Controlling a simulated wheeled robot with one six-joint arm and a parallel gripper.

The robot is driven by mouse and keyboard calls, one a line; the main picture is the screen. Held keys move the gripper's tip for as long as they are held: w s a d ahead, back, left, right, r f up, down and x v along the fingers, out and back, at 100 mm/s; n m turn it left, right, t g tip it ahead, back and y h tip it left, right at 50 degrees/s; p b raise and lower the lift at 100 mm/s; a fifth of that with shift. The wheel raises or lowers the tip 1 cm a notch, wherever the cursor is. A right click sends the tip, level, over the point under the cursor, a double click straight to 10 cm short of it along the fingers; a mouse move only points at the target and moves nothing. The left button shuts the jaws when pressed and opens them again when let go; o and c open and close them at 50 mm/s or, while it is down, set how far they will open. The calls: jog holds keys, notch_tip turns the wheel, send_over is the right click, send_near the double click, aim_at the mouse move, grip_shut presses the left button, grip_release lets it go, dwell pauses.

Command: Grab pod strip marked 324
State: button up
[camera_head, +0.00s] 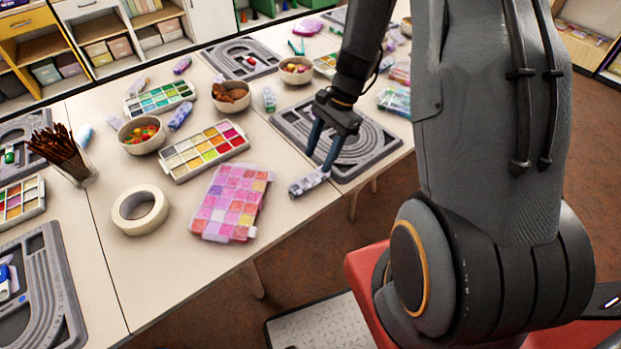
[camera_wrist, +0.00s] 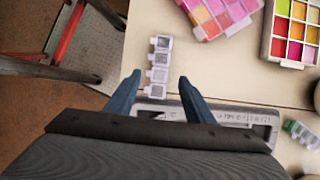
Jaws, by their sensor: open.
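A small pod strip (camera_wrist: 158,67) with several clear, white-edged cells lies near the table's front edge. In the wrist view it sits just ahead of and between my open fingers, its near end close to the fingertips. I cannot read any number on it. In the head view the strip (camera_head: 309,181) lies by the front left corner of a grey bead board. My gripper (camera_head: 321,161) points down there, its blue fingers apart and close to the strip. In the wrist view my gripper (camera_wrist: 158,80) is open with nothing clamped.
The grey bead board (camera_head: 381,143) lies under and beside my gripper. A pink pod case (camera_head: 231,203), a tape roll (camera_head: 140,210) and a colour palette (camera_head: 204,150) are to the left. The table's front edge is close to the strip; a red frame (camera_wrist: 68,43) stands beyond it.

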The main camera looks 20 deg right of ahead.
aim_at(310, 178)
jog(key=shift+p+x, duration=1.25)
jog(key=shift+x, duration=2.4)
jog(key=c, duration=1)
jog(key=shift+o, duration=0.2)
jog(key=shift+r, duration=0.1)
